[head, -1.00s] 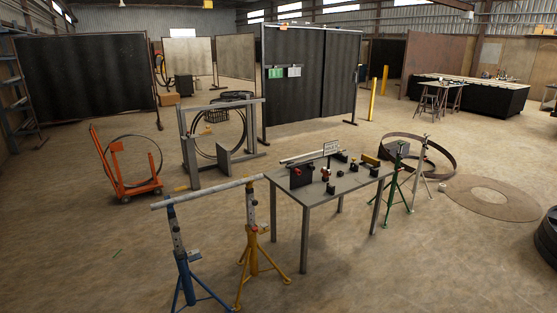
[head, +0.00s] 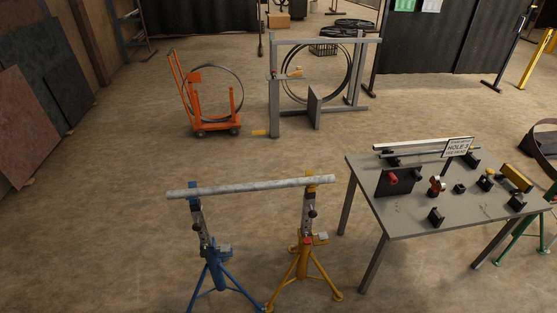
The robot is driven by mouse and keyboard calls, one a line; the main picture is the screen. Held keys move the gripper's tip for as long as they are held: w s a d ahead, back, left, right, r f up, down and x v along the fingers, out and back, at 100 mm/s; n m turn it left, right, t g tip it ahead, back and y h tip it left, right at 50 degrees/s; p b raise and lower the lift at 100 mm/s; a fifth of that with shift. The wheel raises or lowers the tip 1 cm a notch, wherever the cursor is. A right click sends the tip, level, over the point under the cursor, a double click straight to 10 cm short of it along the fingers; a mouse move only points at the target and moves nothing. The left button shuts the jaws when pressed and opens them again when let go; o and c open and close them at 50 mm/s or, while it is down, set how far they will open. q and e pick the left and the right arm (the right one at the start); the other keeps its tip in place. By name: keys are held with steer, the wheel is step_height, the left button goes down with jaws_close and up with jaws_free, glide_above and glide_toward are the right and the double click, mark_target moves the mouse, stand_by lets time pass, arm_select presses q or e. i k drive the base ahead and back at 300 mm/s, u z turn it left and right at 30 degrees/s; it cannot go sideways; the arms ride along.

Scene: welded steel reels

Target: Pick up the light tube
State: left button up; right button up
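A light grey tube (head: 250,187) lies level across the tops of two stands in the head view. Its left end rests on a blue tripod stand (head: 214,262) and its right end on a yellow tripod stand (head: 304,258). Both ends stick out a little past the stands. Another long pale bar (head: 415,146) lies along the back of the grey table at the right. Neither of my grippers shows in the head view.
The grey table (head: 425,214) with several small black, red and yellow parts and a sign (head: 458,147) stands right of the yellow stand. An orange cart (head: 212,125) and a grey steel frame (head: 274,105) stand behind. The floor left of the blue stand is clear.

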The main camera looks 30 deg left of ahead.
mark_target(235, 189)
steer(key=i, duration=1.45)
steer(key=u, duration=2.4)
